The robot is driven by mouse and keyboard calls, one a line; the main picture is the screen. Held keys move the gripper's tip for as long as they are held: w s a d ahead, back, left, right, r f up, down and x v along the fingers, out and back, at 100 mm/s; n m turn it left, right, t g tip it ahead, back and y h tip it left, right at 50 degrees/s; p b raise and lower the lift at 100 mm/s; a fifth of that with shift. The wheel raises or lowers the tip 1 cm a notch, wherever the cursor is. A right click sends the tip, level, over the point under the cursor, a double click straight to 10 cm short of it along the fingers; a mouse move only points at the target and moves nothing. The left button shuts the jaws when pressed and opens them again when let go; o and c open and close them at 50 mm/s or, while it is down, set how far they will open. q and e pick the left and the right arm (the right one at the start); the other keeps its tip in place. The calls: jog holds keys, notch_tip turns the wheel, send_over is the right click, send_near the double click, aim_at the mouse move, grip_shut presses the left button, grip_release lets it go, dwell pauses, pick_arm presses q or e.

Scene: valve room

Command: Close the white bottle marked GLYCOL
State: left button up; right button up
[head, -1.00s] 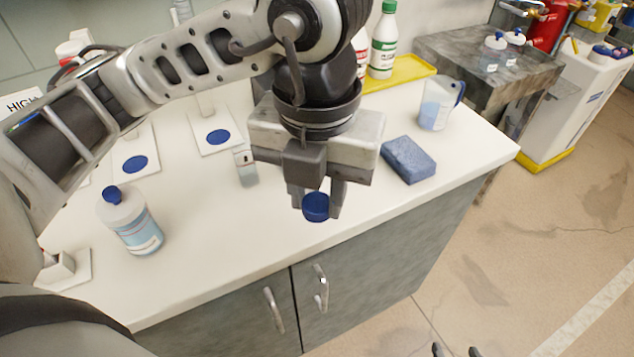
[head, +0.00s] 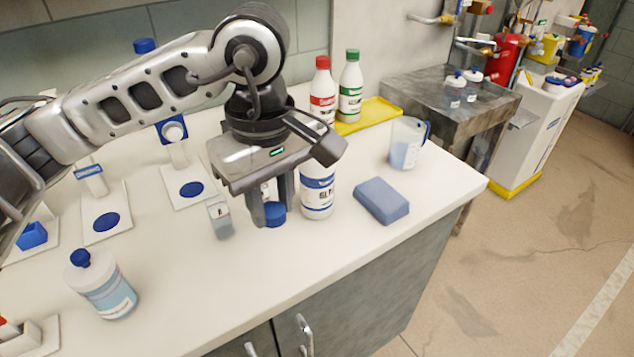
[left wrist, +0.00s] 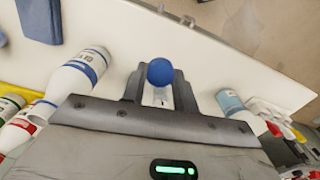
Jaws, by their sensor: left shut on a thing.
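The white bottle with a blue label band (head: 318,194) stands upright on the counter, just right of my left gripper. Only part of its lettering, beginning "GL", can be read. My gripper and wrist hide its mouth in the head view. The bottle also shows at the left in the left wrist view (left wrist: 80,72). My left gripper (head: 268,208) is shut on a blue cap (head: 275,214), held at the fingertips. The cap shows between the fingers in the left wrist view (left wrist: 160,72). My right gripper is not in view.
A small clear bottle (head: 221,220) stands left of the gripper. A blue sponge (head: 382,201) and a measuring jug (head: 405,145) are to the right. A blue-capped bottle (head: 105,287) stands front left.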

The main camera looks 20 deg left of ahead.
pick_arm(q)
jog(key=a+m, duration=0.1)
jog(key=m, duration=0.3)
jog(key=w+a+m, duration=0.1)
jog(key=m, duration=0.2)
jog(key=w+a+m, duration=0.1)
jog(key=m, duration=0.3)
jog(key=shift+w+m, duration=0.2)
jog(key=shift+m, duration=0.1)
